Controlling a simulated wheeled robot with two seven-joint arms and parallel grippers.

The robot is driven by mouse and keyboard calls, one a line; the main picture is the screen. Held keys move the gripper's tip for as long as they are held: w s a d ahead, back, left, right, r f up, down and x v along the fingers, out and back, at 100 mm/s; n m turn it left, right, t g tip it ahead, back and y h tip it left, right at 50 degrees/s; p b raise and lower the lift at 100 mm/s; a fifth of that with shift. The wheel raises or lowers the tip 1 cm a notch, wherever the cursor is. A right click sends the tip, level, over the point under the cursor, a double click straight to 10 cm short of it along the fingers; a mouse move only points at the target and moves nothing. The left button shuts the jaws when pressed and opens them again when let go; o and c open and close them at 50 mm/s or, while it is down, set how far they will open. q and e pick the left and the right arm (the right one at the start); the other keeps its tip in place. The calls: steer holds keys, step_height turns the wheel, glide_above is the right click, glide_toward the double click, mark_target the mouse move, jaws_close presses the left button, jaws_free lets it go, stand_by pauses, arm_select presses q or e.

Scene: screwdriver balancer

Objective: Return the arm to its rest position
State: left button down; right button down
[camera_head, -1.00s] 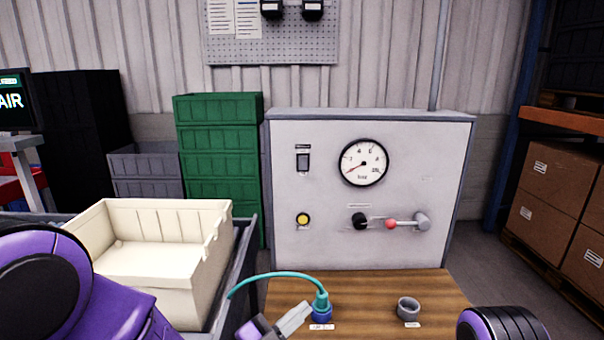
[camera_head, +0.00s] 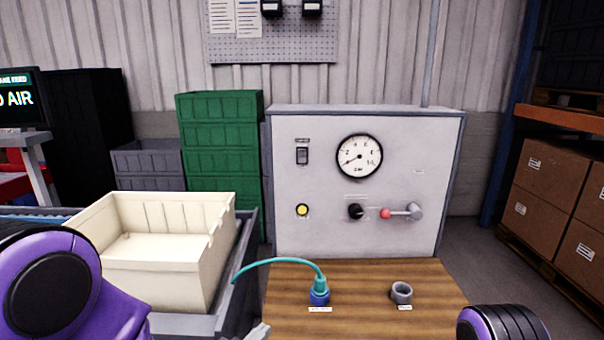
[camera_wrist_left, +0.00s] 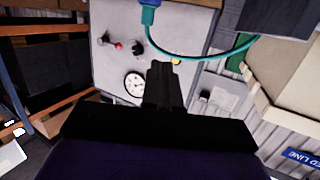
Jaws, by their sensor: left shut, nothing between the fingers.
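My left arm comes in from the left in the head view. Only the tip of my left gripper (camera_head: 259,331) shows at the bottom edge, in front of the wooden bench top (camera_head: 370,315). In the left wrist view the dark fingers of my left gripper (camera_wrist_left: 163,72) are together with nothing between them. A teal hose with a blue-based connector (camera_head: 320,290) stands upright on the bench, apart from the gripper. A part of my right arm shows at the bottom right; my right gripper is out of view.
A grey panel (camera_head: 325,225) with a gauge (camera_head: 359,156), a black knob (camera_head: 355,211) and a red-tipped lever (camera_head: 386,213) stands behind the bench.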

arm_select(q)
steer(key=s+a+f+n+g+y, duration=0.3)
steer(key=s+a+f+n+y, duration=0.15)
steer(key=s+a+f, duration=0.35)
steer(key=s+a+f+n+g+y, duration=0.25)
steer(key=a+f+n, duration=0.3)
steer(key=f, duration=0.45)
steer(key=s+a+f+n+g+y, duration=0.1)
steer(key=s+a+f, duration=0.3)
steer(key=s, duration=0.5)
steer(key=s+a+f+n+g+y, duration=0.1)
steer(key=s+a+f+g, duration=0.3)
steer(key=s, duration=0.6)
steer(key=shift+f+g+y, duration=0.35)
steer(key=shift+f+y, duration=0.15)
steer(key=shift+y, duration=0.2)
